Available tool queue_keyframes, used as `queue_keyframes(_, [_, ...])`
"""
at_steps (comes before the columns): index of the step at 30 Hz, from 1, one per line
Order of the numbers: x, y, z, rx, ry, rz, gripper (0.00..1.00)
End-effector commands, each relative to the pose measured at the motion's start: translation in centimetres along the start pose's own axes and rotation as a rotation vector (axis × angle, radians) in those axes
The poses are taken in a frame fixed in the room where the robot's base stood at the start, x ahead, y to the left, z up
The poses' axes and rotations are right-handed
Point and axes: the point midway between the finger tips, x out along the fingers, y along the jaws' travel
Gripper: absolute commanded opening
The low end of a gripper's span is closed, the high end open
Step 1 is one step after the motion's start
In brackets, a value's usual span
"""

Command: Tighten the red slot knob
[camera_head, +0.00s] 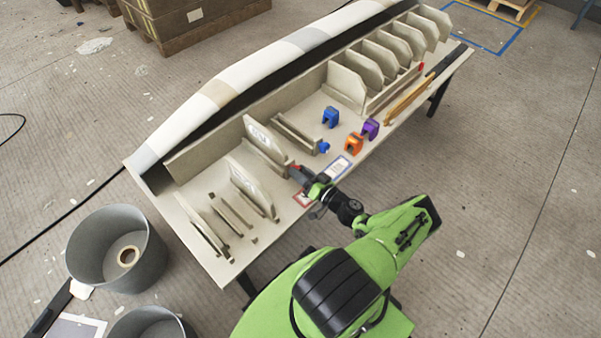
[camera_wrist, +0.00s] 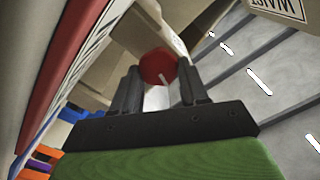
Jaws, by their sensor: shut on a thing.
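The red slot knob (camera_wrist: 158,66) sits between the two fingertips of my gripper (camera_wrist: 160,88) in the wrist view. A pale line or stem shows just below the knob's round face. My gripper is shut on the knob. In the head view my gripper (camera_head: 303,177) reaches the front edge of the mould table, beside an upright beige panel, and a little red (camera_head: 292,171) shows at its tip. The knob's slot and how far it is turned cannot be made out.
Beige upright panels (camera_head: 246,187) stand close on the left. A blue knob (camera_head: 324,147) is nearby. Grey bins (camera_head: 115,248) stand on the floor at left.

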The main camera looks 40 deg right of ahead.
Motion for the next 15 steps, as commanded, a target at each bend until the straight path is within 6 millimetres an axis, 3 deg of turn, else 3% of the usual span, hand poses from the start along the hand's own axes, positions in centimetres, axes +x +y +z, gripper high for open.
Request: queue_keyframes(15, [-0.02, 0.33, 0.08, 0.490, 0.000, 0.001, 0.13])
